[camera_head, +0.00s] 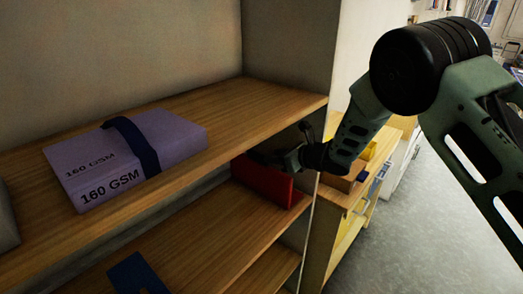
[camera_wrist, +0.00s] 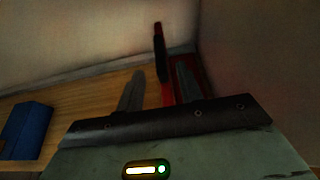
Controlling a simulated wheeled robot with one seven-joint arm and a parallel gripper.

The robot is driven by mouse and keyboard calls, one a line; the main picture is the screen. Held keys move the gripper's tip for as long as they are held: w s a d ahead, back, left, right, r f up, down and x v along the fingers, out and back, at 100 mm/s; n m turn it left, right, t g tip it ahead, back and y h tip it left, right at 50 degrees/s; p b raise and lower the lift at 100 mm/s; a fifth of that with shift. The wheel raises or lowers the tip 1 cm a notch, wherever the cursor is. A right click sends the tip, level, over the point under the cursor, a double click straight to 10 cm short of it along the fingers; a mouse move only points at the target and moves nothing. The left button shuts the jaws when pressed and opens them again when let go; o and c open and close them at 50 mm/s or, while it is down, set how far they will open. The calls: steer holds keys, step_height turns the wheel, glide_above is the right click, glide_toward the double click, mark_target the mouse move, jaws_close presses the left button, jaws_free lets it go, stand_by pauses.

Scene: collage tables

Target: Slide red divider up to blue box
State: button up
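The red divider (camera_head: 264,181) stands upright near the right end of the lower shelf. In the wrist view its thin red edge (camera_wrist: 167,92) shows between my fingers, with a dark strip higher up; a darker red area lies behind the right finger. My gripper (camera_head: 262,157) is at the divider's top part in the head view. In the wrist view my gripper (camera_wrist: 160,82) has its fingers apart, nearer the divider on the right side; contact cannot be told. The blue box (camera_head: 138,274) lies on the same shelf farther left, also in the wrist view (camera_wrist: 26,131), apart from the divider.
A purple 160 GSM paper pack (camera_head: 130,155) with a dark strap lies on the upper shelf (camera_head: 255,105), above the lower shelf (camera_head: 205,245). A side wall closes the right end. Bare shelf lies between divider and blue box.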

mark_target(263, 156)
steer(key=p+x, duration=0.2)
steer(key=x, duration=0.5)
jaws_close()
